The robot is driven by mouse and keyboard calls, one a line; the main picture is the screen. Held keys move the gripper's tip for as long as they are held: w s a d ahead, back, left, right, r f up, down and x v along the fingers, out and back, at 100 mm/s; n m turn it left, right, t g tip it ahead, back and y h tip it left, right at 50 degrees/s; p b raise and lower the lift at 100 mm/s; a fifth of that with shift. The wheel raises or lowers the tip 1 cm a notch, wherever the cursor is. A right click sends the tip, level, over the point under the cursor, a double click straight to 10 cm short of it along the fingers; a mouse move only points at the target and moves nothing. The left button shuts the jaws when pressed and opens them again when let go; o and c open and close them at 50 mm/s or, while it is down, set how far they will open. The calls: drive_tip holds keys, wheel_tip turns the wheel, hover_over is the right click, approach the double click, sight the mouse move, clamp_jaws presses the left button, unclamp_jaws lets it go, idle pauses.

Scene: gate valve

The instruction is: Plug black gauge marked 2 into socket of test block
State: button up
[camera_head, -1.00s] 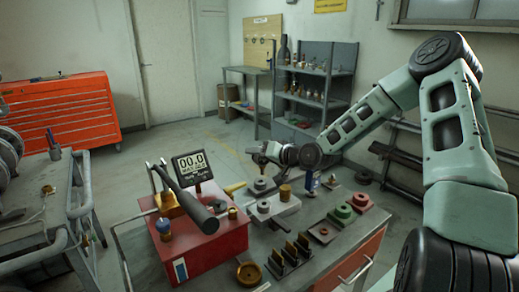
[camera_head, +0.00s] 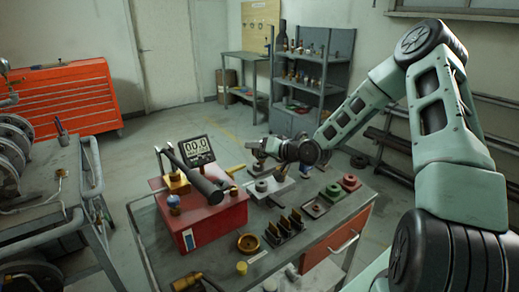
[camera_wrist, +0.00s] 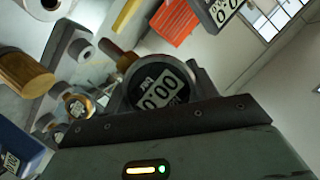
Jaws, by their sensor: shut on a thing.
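My gripper (camera_head: 264,151) is over the back of the grey workbench in the head view, above a pale grey block (camera_head: 268,188) with a round grey ring on top. In the wrist view my gripper (camera_wrist: 160,98) is shut on a round black gauge (camera_wrist: 160,88), whose face shows a white digital display. I cannot make out a number 2 on it. The pale block (camera_wrist: 88,70) lies to the left of the held gauge, with a brass-rimmed round opening (camera_wrist: 76,104) near it. I cannot tell whether this is the socket. The gauge appears apart from the block.
A red box (camera_head: 215,220) with a display (camera_head: 196,149) and a dark-handled lever (camera_head: 203,187) stands left of the block. Slotted black holders (camera_head: 284,226), a green piece (camera_head: 333,192) and a red piece (camera_head: 350,182) stand in front and right. A brass cylinder (camera_wrist: 27,68) is at left in the wrist view.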

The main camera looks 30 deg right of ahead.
sight(263, 163)
drive_tip(key=shift+f+b, duration=1.6)
drive_tip(key=shift+f, duration=0.95)
drive_tip(key=shift+f+b, duration=1.05)
drive_tip(key=shift+f, duration=0.85)
drive_tip(key=o, duration=1.2)
drive_tip(key=shift+c, duration=0.2)
drive_tip(key=v, duration=1.7)
drive_tip(key=shift+s+d+r, duration=0.1)
drive_tip(key=shift+s+r, duration=0.05)
